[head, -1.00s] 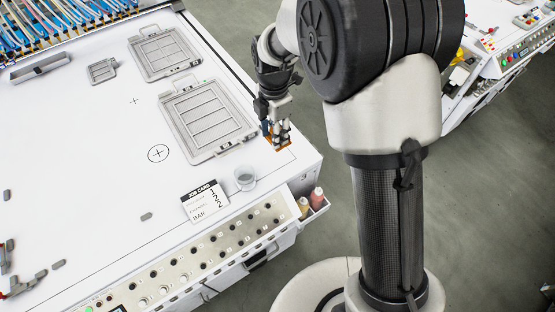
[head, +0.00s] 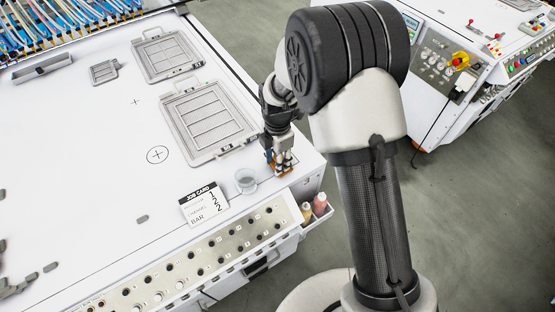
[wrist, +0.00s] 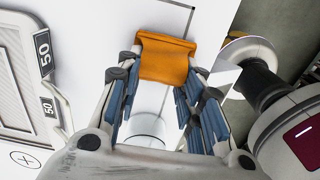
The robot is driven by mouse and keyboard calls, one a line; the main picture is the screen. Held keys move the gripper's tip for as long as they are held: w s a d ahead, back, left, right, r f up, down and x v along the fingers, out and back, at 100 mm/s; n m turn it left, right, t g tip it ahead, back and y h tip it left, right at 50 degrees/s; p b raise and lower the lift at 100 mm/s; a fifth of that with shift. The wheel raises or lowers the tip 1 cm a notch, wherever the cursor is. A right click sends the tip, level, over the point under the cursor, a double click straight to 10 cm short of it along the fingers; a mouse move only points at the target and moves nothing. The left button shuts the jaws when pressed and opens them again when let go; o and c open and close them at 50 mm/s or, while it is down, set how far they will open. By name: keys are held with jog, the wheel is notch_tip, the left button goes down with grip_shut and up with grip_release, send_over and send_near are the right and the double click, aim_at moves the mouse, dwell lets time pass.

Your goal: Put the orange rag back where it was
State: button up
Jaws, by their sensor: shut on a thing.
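The orange rag (wrist: 166,60) is pinched between the fingertips of my gripper (wrist: 164,72) in the wrist view, hanging as a folded strip across them. In the head view the gripper (head: 281,165) points down over the right front corner of the white table, and only a little of the rag (head: 286,174) shows under the fingers. I cannot tell whether the rag touches the table top. A clear cup (head: 246,181) stands just left of the gripper; it also shows between the fingers in the wrist view (wrist: 150,128).
A grey framed tray (head: 207,120) lies behind the gripper. Two bottles (head: 313,208) sit in a holder off the table's front right edge. The white table top (head: 90,160) is largely clear on the left.

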jog(key=shift+f, duration=0.25)
jog(key=o, duration=0.9)
jog(key=shift+o, duration=0.2)
